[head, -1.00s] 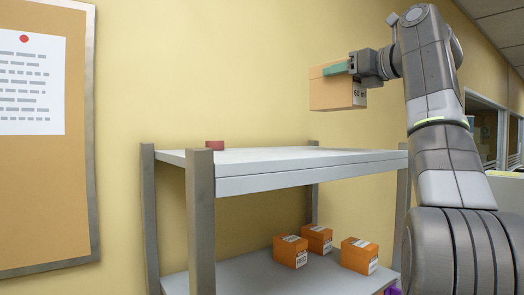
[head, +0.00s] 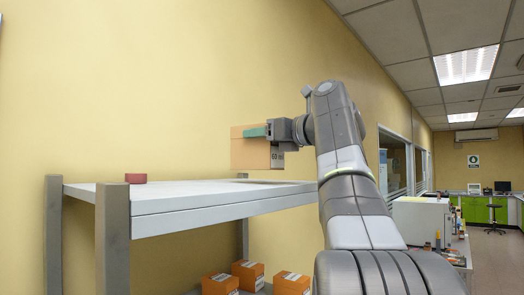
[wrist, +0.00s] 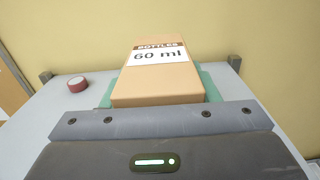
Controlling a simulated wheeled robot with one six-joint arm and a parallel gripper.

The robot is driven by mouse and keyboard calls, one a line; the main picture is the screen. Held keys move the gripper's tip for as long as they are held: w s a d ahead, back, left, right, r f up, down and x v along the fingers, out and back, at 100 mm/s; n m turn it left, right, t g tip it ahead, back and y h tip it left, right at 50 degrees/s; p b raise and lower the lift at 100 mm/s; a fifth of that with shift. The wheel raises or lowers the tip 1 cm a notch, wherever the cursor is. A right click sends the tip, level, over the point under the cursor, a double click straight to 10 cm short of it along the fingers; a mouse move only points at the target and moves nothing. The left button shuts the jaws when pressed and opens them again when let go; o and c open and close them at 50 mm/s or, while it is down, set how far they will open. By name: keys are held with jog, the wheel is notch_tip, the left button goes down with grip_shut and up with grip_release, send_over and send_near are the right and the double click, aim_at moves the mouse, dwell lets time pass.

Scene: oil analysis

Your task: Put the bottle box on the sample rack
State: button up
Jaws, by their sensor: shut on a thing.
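The bottle box (head: 250,150) is a tan carton, and its "BOTTLES 60 ml" label faces the camera in the wrist view (wrist: 158,85). My gripper (head: 262,132) is shut on it, with a green finger pad along its side. The sample rack (head: 190,200) is a grey metal shelf unit with a white top shelf. In the head view the box is just above the back right part of that shelf; whether it touches cannot be told. In the wrist view the shelf top (wrist: 50,115) spreads below and around the box.
Several small orange boxes (head: 248,272) sit on the lower shelf. Corner posts (head: 112,235) rise slightly above the top shelf. The shelf between tape and box is clear.

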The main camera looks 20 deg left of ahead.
aim_at(262, 147)
jog(key=shift+f, duration=1.5)
jog(key=shift+f, duration=0.1)
jog(key=o, duration=1.2)
jog(key=b+v, duration=0.2)
jog(key=v, duration=1)
